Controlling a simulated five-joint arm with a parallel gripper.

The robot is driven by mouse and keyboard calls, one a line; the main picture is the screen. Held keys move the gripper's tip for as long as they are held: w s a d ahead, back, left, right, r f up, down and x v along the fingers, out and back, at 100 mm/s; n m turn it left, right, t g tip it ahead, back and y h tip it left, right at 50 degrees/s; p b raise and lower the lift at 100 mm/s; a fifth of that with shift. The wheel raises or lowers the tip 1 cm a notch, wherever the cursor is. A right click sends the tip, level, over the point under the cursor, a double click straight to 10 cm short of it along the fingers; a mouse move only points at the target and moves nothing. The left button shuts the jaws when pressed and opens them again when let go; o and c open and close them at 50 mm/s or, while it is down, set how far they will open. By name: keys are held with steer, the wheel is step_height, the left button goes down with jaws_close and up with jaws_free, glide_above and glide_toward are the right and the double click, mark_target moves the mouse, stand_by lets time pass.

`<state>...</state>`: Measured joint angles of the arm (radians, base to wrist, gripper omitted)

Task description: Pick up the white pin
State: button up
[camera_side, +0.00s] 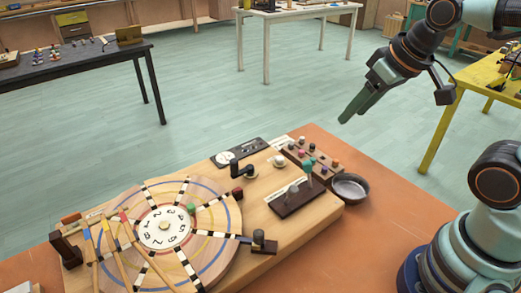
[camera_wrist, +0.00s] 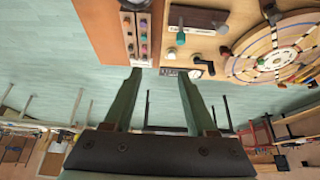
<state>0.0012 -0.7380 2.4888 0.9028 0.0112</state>
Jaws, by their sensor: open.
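A small wooden pin board (camera_side: 316,157) holds several coloured pins at the far right of the wooden machine. A pale pin (camera_side: 302,139) stands at its back end and looks like the white pin, though it is very small. The board also shows at the top of the wrist view (camera_wrist: 144,40), where I cannot tell the white pin clearly. My gripper (camera_side: 345,118) is raised above and behind the board, apart from it. In the wrist view its two fingers (camera_wrist: 160,73) are spread with nothing between them.
A numbered wheel (camera_side: 205,215) with striped spokes fills the machine's left side. Other tables stand farther back.

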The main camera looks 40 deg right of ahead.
steer(key=w+d+r+m+g, duration=0.2)
steer(key=w+m, duration=0.2)
steer(key=w, duration=0.2)
steer(key=m+g, duration=0.4)
steer(key=m, duration=0.8)
glide_above(302, 137)
step_height(302, 137, down, 12)
steer(key=f, duration=0.6)
steer(key=shift+s+a+f, duration=0.1)
steer(key=shift+s+a, duration=0.05)
steer(key=shift+s, duration=0.1)
steer(key=shift+w+f, duration=0.2)
steer(key=shift+f, duration=2.65)
jaws_close()
